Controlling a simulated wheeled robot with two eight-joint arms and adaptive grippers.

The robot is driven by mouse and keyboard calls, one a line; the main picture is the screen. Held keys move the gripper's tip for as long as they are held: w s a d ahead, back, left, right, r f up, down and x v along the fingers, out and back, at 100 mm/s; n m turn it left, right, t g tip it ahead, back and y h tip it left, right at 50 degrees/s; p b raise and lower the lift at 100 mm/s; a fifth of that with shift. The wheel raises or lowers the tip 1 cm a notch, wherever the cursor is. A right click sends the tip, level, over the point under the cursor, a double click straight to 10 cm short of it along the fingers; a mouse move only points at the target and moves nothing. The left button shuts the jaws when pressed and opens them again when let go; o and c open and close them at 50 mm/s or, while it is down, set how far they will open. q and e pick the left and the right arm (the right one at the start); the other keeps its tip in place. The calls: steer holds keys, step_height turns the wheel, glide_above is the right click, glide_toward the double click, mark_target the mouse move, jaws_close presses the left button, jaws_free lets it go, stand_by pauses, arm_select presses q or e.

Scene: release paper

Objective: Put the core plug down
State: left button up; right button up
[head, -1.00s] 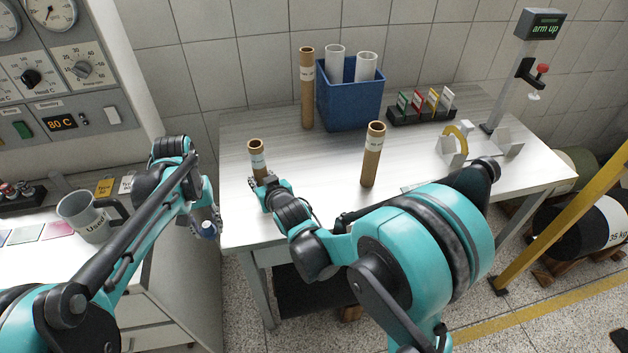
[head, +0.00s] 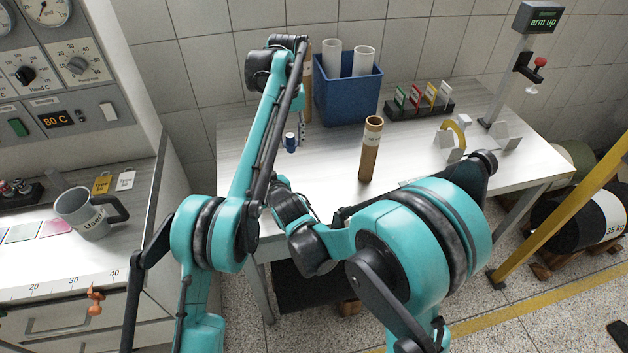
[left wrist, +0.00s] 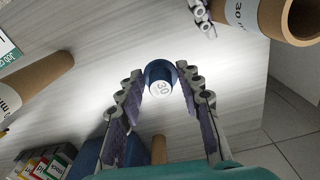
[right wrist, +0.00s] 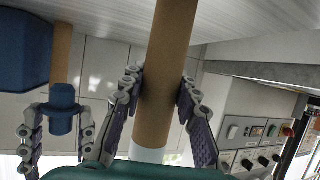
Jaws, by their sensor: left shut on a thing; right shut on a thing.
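The blue core plug (left wrist: 160,78), marked 30, is between the fingers of my left gripper (head: 297,138), which is shut on it. In the head view the plug (head: 291,143) hangs over the table's left half. The right wrist view also shows this plug (right wrist: 62,110) and the left fingers around it. My right gripper (right wrist: 160,95) is shut on a brown cardboard core (right wrist: 168,60) with a white label band. In the head view my left arm hides that core and the right fingers. The left wrist view shows its open end (left wrist: 300,12) at the upper right, apart from the plug.
A brown core (head: 370,150) stands upright mid-table. A blue bin (head: 345,98) with white tubes stands behind, with another core (head: 308,100) beside it, partly hidden. A card rack (head: 418,108) and a tape holder (head: 450,140) stand right. A mug (head: 85,215) is on the left counter.

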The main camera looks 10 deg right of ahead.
arm_select(q)
steer(key=s+d+f+m, duration=0.1)
steer(key=s+d, duration=0.1)
steer(key=d, duration=0.4)
glide_above(314, 181)
steer(key=shift+f, duration=5.05)
steer(key=shift+f, duration=0.1)
steer(key=o, duration=1)
